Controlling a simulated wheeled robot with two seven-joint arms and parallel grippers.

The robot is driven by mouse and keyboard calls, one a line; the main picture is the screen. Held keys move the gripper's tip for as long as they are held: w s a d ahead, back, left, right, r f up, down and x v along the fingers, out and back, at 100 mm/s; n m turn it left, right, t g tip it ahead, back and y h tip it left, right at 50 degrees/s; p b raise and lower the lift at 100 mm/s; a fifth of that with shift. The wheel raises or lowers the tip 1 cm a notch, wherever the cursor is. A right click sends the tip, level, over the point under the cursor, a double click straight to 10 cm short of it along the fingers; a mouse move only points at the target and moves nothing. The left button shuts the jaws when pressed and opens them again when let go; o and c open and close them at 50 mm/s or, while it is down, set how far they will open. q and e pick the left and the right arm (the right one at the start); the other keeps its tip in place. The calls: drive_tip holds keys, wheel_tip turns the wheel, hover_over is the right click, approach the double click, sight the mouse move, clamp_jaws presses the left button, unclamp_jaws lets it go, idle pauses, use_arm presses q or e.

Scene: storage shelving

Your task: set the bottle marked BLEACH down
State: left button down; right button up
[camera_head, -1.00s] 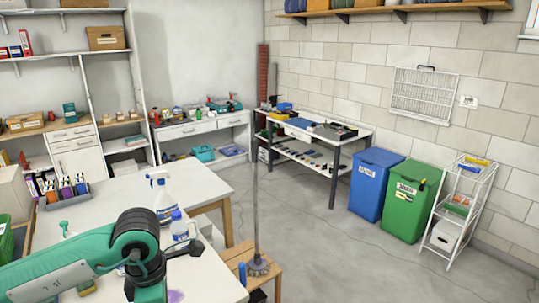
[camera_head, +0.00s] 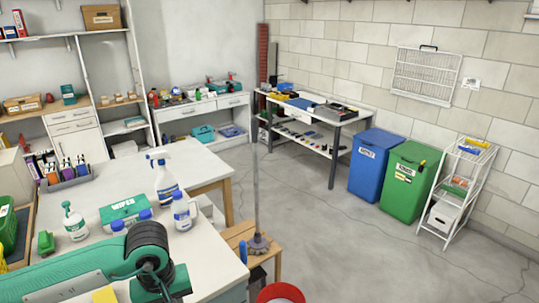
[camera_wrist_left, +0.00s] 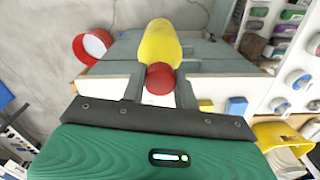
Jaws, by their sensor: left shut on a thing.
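A yellow bottle (camera_wrist_left: 160,42) with a red cap shows in the left wrist view. My left gripper (camera_wrist_left: 160,82) is shut on it at the cap end, with one finger on each side of the cap. No marking can be read on the bottle from this side, so I cannot confirm the word BLEACH. In the head view my left arm comes in low at the left, and the held bottle is out of sight there. I cannot tell whether the bottle touches anything below it. My right gripper is not in view.
The white table (camera_head: 205,258) holds a spray bottle (camera_head: 166,182), a blue-capped bottle (camera_head: 181,212), a green WIPES box (camera_head: 123,211) and a pump bottle (camera_head: 75,225). A red-rimmed bucket (camera_head: 281,292) and a wooden stool (camera_head: 238,234) stand beside it. Open floor lies to the right.

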use_arm(q)
wheel_tip(320, 180, down, 2)
drive_tip(key=m, duration=0.5)
drive_tip(key=shift+s, duration=0.25)
